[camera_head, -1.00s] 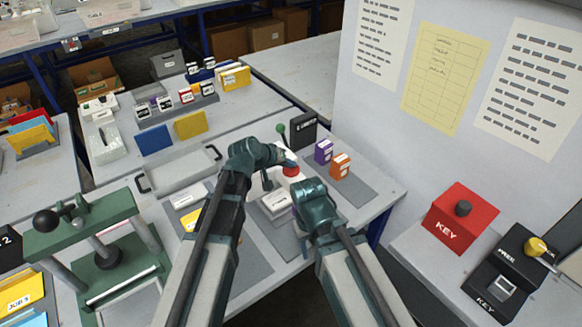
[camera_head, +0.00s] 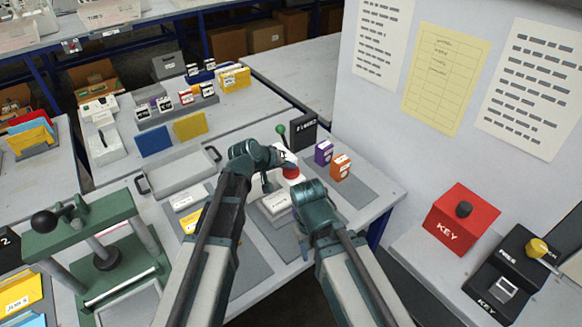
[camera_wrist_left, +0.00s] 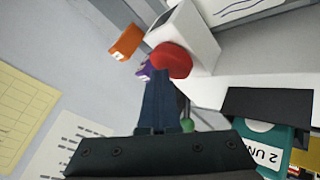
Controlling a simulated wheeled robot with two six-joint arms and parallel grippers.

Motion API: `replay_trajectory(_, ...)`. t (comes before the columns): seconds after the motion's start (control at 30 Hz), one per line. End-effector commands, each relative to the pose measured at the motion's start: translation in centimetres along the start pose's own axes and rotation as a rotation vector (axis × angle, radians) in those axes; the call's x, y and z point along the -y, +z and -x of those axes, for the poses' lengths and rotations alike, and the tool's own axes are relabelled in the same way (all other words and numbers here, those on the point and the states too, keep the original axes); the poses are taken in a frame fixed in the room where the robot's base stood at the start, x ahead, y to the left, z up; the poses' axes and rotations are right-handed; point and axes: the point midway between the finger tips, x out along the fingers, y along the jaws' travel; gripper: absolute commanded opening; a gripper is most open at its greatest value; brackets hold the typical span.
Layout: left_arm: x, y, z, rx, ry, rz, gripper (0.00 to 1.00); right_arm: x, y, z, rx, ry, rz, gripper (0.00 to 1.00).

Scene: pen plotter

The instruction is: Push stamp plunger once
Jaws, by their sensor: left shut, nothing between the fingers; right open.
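The stamp is a white body with a red round plunger (camera_head: 291,174) on top, standing on the bench in the head view. In the left wrist view the red plunger (camera_wrist_left: 171,60) sits against the white stamp body (camera_wrist_left: 190,38). My left gripper (camera_head: 286,159) is shut and empty, close beside the plunger. In the left wrist view its fingertips (camera_wrist_left: 160,82) point at the plunger; I cannot tell whether they touch it. My right gripper (camera_head: 303,245) is open, low in front of the stamp, and its fingers are partly hidden by my own wrist.
A purple box (camera_head: 323,152) and an orange box (camera_head: 340,167) stand right of the stamp. A green-knobbed lever (camera_head: 281,130) and a black box (camera_head: 304,131) are behind it. A grey tray (camera_head: 180,172) lies left, and a green press (camera_head: 95,245) stands front left.

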Motion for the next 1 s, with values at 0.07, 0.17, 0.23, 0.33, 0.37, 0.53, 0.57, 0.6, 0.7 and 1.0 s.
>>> replay_trajectory(0.07, -0.3, -0.3, 0.4, 0.001, 0.000, 0.000, 0.00, -0.1, 0.0, 0.6, 0.000, 0.000, 0.000, 0.50)
replay_trajectory(0.17, -0.6, -0.6, 0.8, 0.001, 0.000, 0.000, 0.00, -0.1, 0.1, 1.2, 0.000, 0.000, 0.000, 0.50)
replay_trajectory(0.23, -0.8, -0.8, 1.1, 0.001, 0.000, 0.000, 0.00, -0.1, 0.1, 1.6, 0.000, 0.000, 0.000, 0.50)
replay_trajectory(0.33, -1.1, -1.1, 1.5, 0.001, 0.000, 0.000, 0.00, -0.2, 0.1, 2.1, 0.000, 0.000, 0.000, 0.50)
replay_trajectory(0.37, -1.2, -1.2, 1.6, 0.000, 0.000, 0.000, 0.00, -0.2, 0.1, 2.3, 0.000, 0.000, 0.000, 0.50)
replay_trajectory(0.53, -1.3, -1.4, 1.8, 0.000, 0.000, 0.000, 0.00, -0.2, 0.1, 2.6, 0.000, 0.000, 0.000, 0.50)
replay_trajectory(0.57, -1.3, -1.3, 1.8, 0.000, 0.000, 0.000, 0.00, -0.2, 0.1, 2.6, 0.000, 0.000, 0.000, 0.50)
replay_trajectory(0.6, -1.3, -1.3, 1.8, 0.000, 0.000, 0.000, 0.00, -0.2, 0.1, 2.5, 0.000, 0.000, 0.000, 0.50)
replay_trajectory(0.7, -1.3, -1.3, 1.8, 0.000, 0.000, 0.000, 0.00, -0.2, 0.1, 2.5, 0.000, 0.000, 0.000, 0.50)
replay_trajectory(1.0, -1.9, -1.9, 2.6, 0.000, 0.000, 0.000, 0.00, -0.3, 0.2, 3.7, 0.000, 0.000, 0.000, 0.50)
